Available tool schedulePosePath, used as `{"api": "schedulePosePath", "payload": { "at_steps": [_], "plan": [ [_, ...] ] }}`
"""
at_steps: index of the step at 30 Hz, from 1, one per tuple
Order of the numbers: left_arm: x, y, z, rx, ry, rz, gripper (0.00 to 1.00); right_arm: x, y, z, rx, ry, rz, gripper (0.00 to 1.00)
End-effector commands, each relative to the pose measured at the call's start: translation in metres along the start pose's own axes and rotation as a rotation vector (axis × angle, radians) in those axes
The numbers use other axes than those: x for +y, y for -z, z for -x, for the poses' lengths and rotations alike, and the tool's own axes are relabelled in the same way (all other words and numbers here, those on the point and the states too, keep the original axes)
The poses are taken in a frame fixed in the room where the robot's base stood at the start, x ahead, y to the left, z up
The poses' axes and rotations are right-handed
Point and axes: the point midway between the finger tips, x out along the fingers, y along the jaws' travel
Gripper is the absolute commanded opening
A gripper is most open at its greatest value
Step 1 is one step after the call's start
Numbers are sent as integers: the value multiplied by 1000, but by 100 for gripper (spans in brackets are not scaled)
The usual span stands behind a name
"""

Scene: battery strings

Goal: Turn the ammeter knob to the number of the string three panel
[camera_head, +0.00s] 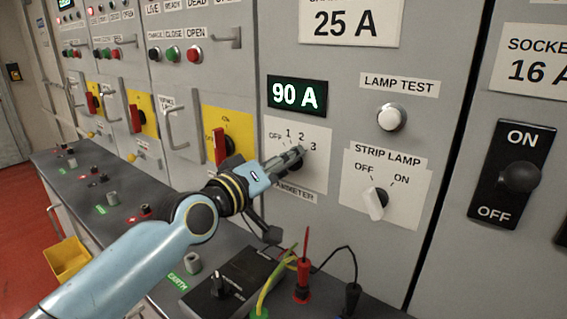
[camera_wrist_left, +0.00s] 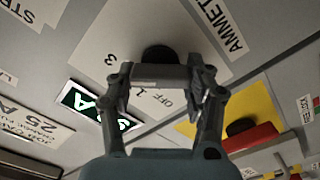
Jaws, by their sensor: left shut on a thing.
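The ammeter plate (camera_head: 312,180) is white, on the grey panel, marked OFF, 1, 2 and 3. My left gripper (camera_head: 299,154) reaches it from the left and covers much of the dial in the head view. In the left wrist view the black ammeter knob (camera_wrist_left: 157,52) sits between the fingertips of the left gripper (camera_wrist_left: 160,78), which is shut on it. The knob's pointer is hidden, so I cannot tell its setting. A green display (camera_head: 297,95) above reads 90 A. My right gripper is not in view.
A white strip lamp knob (camera_head: 375,204) and a lamp test button (camera_head: 392,117) are to the right. A red handle (camera_head: 219,146) on a yellow plate is left of the dial. Below, a black box (camera_head: 232,284) and test leads (camera_head: 303,280) occupy the ledge.

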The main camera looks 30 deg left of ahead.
Motion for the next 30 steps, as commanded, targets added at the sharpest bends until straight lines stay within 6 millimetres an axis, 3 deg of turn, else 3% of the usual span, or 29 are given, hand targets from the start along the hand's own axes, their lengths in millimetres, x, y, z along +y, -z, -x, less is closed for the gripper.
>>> {"api": "schedulePosePath", "payload": {
  "at_steps": [7, 8, 13, 23, 26, 30],
  "plan": [
    [-2, -2, 1, -6, 5, -3, 20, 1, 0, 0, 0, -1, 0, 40],
    [-2, -2, 1, -6, 5, -3, 56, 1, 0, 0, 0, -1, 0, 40],
    [-2, -2, 0, -4, 4, -2, 77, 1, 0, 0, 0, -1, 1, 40],
    [-1, -1, 4, -2, 2, -2, 77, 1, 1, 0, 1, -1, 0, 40],
    [-2, -1, 15, -3, 3, -2, 77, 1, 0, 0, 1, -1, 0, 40],
    [-2, -2, 46, -6, 4, -5, 77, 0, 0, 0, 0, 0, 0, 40]
  ]
}}
